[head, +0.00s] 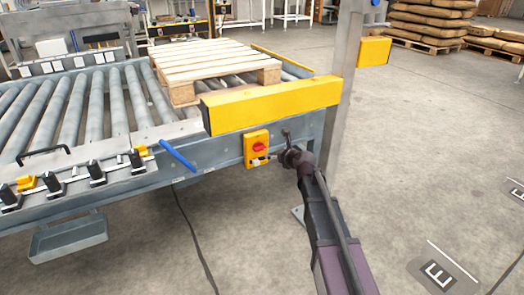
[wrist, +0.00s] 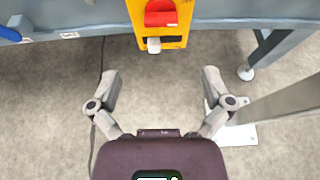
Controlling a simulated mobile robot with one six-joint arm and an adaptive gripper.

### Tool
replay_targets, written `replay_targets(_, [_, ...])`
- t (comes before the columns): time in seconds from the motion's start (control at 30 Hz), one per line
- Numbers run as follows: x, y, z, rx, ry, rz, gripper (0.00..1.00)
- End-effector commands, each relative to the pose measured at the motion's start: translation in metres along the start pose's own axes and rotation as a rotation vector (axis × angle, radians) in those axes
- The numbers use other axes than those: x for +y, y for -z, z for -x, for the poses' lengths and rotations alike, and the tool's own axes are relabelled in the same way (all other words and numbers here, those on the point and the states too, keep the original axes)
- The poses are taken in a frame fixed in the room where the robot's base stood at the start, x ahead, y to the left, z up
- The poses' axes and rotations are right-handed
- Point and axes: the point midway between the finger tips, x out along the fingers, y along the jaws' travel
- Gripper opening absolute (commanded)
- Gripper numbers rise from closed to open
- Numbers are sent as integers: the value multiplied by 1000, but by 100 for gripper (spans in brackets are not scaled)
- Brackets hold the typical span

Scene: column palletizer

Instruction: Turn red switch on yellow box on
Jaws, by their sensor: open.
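The yellow box (head: 250,156) is fixed to the grey side beam of the roller conveyor. It carries a round red switch (head: 260,147) on its front. In the wrist view the yellow box (wrist: 172,34) is at the top centre, with the red switch (wrist: 161,13) and a small white part (wrist: 154,45) below it. My gripper (wrist: 158,78) is open and empty, with its fingers apart and pointing toward the box. The fingers are short of the box in the wrist view. In the head view my arm's end is just right of the box, and the fingers are hard to make out.
A grey upright post (head: 344,90) stands right of the box, with its foot plate (wrist: 232,136) on the floor. A yellow guard (head: 272,104) is above the box. A blue handle (head: 177,155) sticks out to the left. A wooden pallet (head: 205,62) rests on the rollers.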

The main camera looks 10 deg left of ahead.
Motion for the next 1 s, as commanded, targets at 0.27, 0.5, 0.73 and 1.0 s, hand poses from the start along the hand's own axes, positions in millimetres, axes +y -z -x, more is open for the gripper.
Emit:
replay_targets(0.27, [-1,2,-42,-1,0,1,100])
replay_targets(0.5, [-2,2,-79,0,1,1,100])
replay_targets(0.73, [-2,2,-108,0,1,0,100])
replay_targets(1.0, [-2,0,-121,0,2,1,100])
